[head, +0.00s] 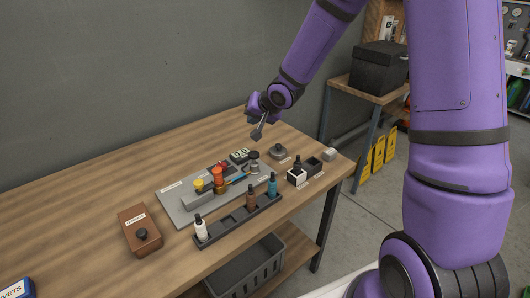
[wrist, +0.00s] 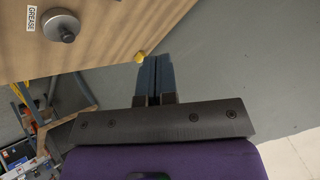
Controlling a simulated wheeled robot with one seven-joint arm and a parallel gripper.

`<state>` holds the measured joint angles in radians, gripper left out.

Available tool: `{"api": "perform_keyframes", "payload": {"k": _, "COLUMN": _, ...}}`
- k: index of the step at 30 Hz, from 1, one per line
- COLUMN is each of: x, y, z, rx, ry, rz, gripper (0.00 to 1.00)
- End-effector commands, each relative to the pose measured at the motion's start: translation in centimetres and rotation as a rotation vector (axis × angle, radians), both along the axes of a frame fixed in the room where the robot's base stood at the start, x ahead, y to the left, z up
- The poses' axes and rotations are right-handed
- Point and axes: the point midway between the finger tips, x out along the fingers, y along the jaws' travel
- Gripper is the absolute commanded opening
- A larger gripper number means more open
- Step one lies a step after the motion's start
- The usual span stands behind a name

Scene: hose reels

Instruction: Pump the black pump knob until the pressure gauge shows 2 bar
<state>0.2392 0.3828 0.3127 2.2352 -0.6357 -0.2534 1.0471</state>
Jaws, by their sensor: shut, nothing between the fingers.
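My gripper (head: 258,132) is shut and empty, raised above the back right part of the wooden table (head: 90,220). In the wrist view its two dark fingers (wrist: 154,80) lie side by side. A grey plate (head: 180,207) on the table carries a unit with a yellow cap (head: 198,184) and an orange-red part (head: 218,174). A small display (head: 239,155) stands at its back; its reading is too small to be sure of. A dark-topped round knob (head: 253,156) stands beside it, below my gripper and apart from it. I cannot tell for certain that this is the pump knob.
A rack (head: 238,222) with several bottles stands in front of the plate. A brown box with a black knob (head: 142,234) is at left. A grey round pot labelled GREASE (wrist: 64,28) and small square cups (head: 297,176) are at right. The grey wall (head: 120,90) runs behind the table.

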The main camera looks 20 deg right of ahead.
Motion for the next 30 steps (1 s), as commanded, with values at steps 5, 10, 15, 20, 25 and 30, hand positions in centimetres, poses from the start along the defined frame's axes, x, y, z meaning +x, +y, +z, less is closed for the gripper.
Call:
{"api": "perform_keyframes", "payload": {"k": 5, "x": 0.4, "y": 0.3, "z": -0.8, "rx": 0.03, "ry": 0.002, "rz": 0.001, "gripper": 0.0}}
{"api": "perform_keyframes", "payload": {"k": 10, "x": 0.4, "y": 0.4, "z": -0.8, "rx": 0.033, "ry": 0.001, "rz": 0.001, "gripper": 0.0}}
{"api": "perform_keyframes", "payload": {"k": 15, "x": 0.4, "y": 0.4, "z": -0.8, "rx": 0.031, "ry": 0.001, "rz": 0.001, "gripper": 0.0}}
{"api": "perform_keyframes", "payload": {"k": 20, "x": 0.4, "y": 0.4, "z": -1.5, "rx": 0.032, "ry": 0.003, "rz": 0.003, "gripper": 0.0}}
{"api": "perform_keyframes", "payload": {"k": 25, "x": 0.3, "y": 0.5, "z": -3.3, "rx": 0.032, "ry": 0.005, "rz": 0.003, "gripper": 0.0}}
{"api": "perform_keyframes", "payload": {"k": 30, "x": 0.3, "y": 0.4, "z": -5.5, "rx": 0.032, "ry": 0.005, "rz": 0.003, "gripper": 0.0}}
